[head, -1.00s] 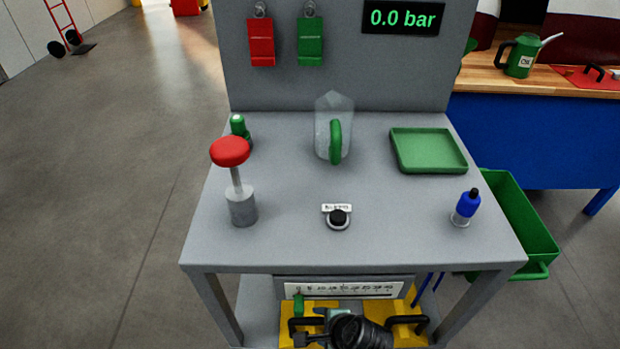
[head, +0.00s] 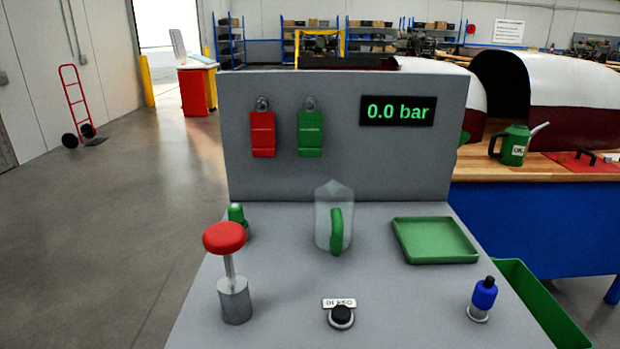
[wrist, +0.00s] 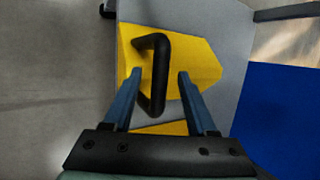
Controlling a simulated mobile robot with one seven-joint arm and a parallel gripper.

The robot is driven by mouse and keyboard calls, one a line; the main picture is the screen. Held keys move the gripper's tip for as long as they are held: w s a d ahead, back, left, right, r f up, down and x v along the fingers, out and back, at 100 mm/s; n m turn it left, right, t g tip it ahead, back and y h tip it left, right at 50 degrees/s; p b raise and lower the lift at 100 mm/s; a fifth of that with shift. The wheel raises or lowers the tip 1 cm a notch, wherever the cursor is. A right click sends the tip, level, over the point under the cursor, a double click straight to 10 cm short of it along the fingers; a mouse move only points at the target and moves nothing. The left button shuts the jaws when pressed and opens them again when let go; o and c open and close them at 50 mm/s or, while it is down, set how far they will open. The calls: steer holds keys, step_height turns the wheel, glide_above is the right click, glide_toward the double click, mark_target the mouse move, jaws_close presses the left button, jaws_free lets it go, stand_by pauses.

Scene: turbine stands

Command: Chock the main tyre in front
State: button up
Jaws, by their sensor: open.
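In the wrist view a yellow chock (wrist: 195,62) with a black bar handle (wrist: 160,75) lies on a grey surface. My gripper (wrist: 160,80) is open, its two blue-grey fingers apart on either side of the handle in the picture. Whether they are level with the handle or above it I cannot tell. Part of a second yellow piece (wrist: 163,128) shows between the fingers, mostly hidden by my gripper. My gripper and the chocks are not in the head view now. No tyre shows in either view.
The grey stand (head: 280,285) carries a red-topped plunger (head: 226,240), a clear jug (head: 330,220), a green tray (head: 435,241), a black button (head: 341,315) and a blue-capped bottle (head: 483,298). A blue bench (head: 540,225) stands to the right. Open floor (head: 130,220) lies left.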

steer(key=shift+p, duration=0.45)
stand_by(0.4)
jaws_close()
stand_by(1.2)
steer(key=shift+w+r, duration=0.1)
steer(key=shift+r, duration=0.05)
steer(key=shift+r+p, duration=1.5)
steer(key=shift+p, duration=0.35)
